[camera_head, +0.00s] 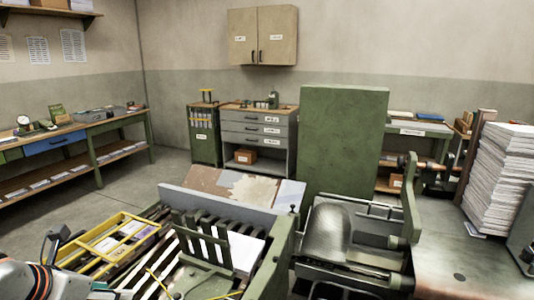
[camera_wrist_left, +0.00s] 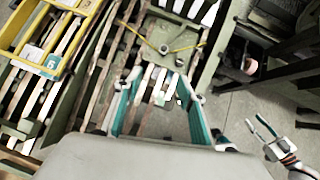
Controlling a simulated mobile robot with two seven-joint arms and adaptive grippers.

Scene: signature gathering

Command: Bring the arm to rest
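My left arm (camera_head: 35,278) comes in at the lower left of the head view, beside the slatted bed of a green machine. In the left wrist view my left gripper (camera_wrist_left: 159,82) has its two teal-lined fingers spread, with only slats and pale strips showing beyond the gap. I see nothing held. My right gripper (camera_wrist_left: 256,120) shows at the right edge of the left wrist view, with its thin fingers apart and empty, over the floor. The right gripper does not show clearly in the head view.
A yellow-framed tray (camera_head: 112,240) lies on the left of the machine bed. An upright green slatted rest (camera_head: 205,245) stands in its middle. A grey saddle-shaped machine (camera_head: 350,235) and a tall paper stack (camera_head: 500,180) stand to the right. Floor (camera_head: 150,185) is clear behind left.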

